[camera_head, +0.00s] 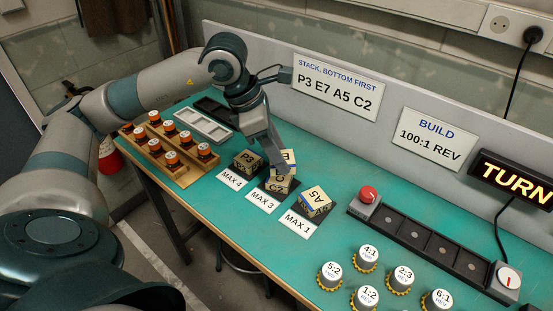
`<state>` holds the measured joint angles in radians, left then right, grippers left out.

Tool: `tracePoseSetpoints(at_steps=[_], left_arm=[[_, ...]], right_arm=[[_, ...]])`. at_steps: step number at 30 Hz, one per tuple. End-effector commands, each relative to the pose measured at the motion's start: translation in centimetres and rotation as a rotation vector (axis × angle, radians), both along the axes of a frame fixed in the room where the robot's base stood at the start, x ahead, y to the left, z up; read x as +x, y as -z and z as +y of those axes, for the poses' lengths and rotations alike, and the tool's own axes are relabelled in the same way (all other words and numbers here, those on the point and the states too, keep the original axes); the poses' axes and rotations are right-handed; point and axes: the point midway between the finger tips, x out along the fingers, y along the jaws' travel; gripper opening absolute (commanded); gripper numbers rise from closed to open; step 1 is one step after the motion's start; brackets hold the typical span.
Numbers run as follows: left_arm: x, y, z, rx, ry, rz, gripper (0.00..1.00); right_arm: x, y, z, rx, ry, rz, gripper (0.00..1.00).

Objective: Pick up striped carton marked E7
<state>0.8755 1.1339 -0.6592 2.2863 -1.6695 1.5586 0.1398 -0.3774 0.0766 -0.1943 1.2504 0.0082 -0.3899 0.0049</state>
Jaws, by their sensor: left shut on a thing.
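My left gripper (277,163) reaches down from above at the middle card and is shut on a carton (290,157) with a blue stripe. Its mark is mostly hidden by the finger; a letter like E shows, so I take it for the striped carton E7. A carton whose mark starts with C (279,184) is just below and in front of it; I cannot tell whether they touch. The P3 carton (246,162) is to the left on a dark pad. The A5 carton (315,202), with a blue stripe, is to the right, turned at an angle. My right gripper is not in view.
Cards MAX 4 (231,179), MAX 3 (262,200) and MAX 1 (298,224) lie before the pads. A wooden rack (184,175) with orange-black parts and a grey tray (203,126) are left. A dark fixture (425,241) and several gear-edged pucks (367,257) are right.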

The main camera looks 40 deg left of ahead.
Motion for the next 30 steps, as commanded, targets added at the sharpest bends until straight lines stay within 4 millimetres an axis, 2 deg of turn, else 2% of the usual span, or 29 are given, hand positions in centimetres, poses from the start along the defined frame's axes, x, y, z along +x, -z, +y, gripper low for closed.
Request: tracePoseSetpoints(at_steps=[9,15,21,30], left_arm=[[-4.0,-3.8,-4.8,-0.001,0.007,-0.008,0.2],[-5.8,-5.4,-6.7,0.0,0.003,-0.006,0.2],[-6.5,-5.9,-7.4,0.001,0.0,-0.002,0.2],[-6.6,-6.0,-7.4,0.001,-0.001,-0.001,0.2]], right_arm=[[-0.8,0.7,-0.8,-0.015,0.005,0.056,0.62],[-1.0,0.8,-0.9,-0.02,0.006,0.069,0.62],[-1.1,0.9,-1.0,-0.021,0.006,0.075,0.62],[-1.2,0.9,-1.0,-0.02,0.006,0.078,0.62]])
